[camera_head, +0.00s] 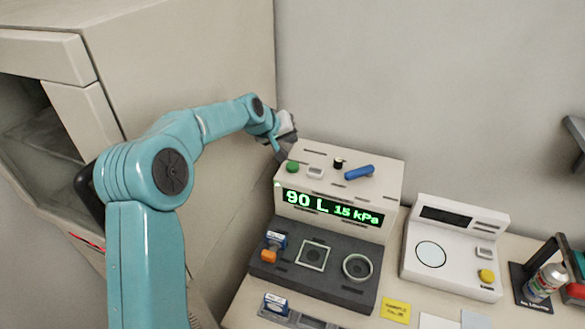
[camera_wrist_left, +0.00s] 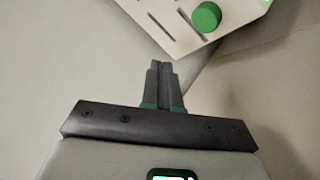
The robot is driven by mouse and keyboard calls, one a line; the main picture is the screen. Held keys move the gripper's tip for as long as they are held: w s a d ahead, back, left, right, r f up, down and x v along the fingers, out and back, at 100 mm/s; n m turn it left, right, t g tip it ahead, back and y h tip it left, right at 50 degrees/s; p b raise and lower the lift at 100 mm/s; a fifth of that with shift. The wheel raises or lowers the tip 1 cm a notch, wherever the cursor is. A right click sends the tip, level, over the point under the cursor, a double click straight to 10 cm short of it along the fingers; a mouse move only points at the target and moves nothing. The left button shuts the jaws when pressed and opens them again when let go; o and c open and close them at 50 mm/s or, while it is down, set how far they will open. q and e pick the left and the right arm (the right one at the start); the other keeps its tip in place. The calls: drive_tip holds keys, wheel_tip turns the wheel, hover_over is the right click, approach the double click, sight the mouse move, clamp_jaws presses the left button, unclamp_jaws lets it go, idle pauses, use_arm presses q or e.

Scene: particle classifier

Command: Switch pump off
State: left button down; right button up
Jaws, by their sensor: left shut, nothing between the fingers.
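The pump unit is a cream box (camera_head: 385,172) with a lit green display (camera_head: 330,208) reading "90 L 15 kPa". On its top are a green round button (camera_head: 292,166), a white switch (camera_head: 315,172), a black knob (camera_head: 338,163) and a blue lever (camera_head: 359,172). My left gripper (camera_head: 282,157) is shut and empty, just beyond the box's back left corner, close to the green button. In the left wrist view, the shut fingertips (camera_wrist_left: 160,66) point toward the box's edge, and the green button (camera_wrist_left: 206,16) lies ahead and to the right, apart from them. My right gripper is not seen.
A dark grey front panel (camera_head: 335,277) holds an orange-and-blue piece, a square frame and a round ring. A white device (camera_head: 455,262) with a yellow button stands to the right, with a spray can (camera_head: 545,283) beyond. A cream cabinet (camera_head: 190,60) stands left.

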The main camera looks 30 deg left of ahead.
use_arm(q)
drive_tip(key=b, duration=0.4)
hover_over(290, 166)
wheel_tip(290, 166, down, 6)
drive_tip(key=shift+d+f, duration=0.15)
drive_tip(key=shift+s+f, duration=0.15)
drive_tip(key=shift+s, duration=0.1)
drive_tip(key=shift+f+b, duration=0.15)
drive_tip(key=shift+b, duration=0.15)
drive_tip(key=shift+w+f, duration=0.2)
drive_tip(key=shift+w, duration=0.1)
drive_tip(key=shift+s+r, duration=0.25)
drive_tip(key=shift+w+f, duration=0.2)
drive_tip(key=shift+w, duration=0.05)
drive_tip(key=shift+s+r, duration=0.15)
drive_tip(key=shift+s, duration=0.1)
drive_tip(key=shift+w, duration=0.2)
